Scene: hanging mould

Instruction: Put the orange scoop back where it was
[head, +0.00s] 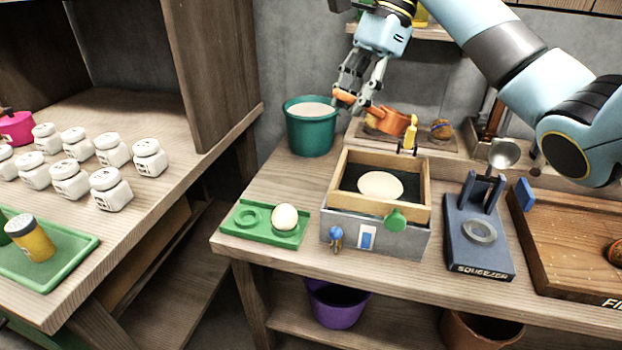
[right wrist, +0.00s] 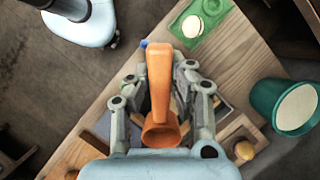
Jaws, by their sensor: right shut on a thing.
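The orange scoop (head: 393,122) is in my right gripper (head: 358,98), near the back of the workbench, between the teal bucket and the wooden back rack. In the right wrist view, the scoop's long handle (right wrist: 159,70) runs between the two fingers of my right gripper (right wrist: 160,78), and its round bowl (right wrist: 160,131) lies toward the palm. The fingers are shut on the scoop. In the head view the scoop overlaps the rack (head: 463,144); I cannot tell whether it touches it. My left gripper is not in view.
The teal bucket (head: 311,129) of pale powder stands left of the scoop. In front is a wooden-framed box (head: 342,185) with a pale oval. A small yellow object (head: 411,131) and brownish ball (head: 441,129) are at the rack. A blue squeezer (head: 476,250) stands right.

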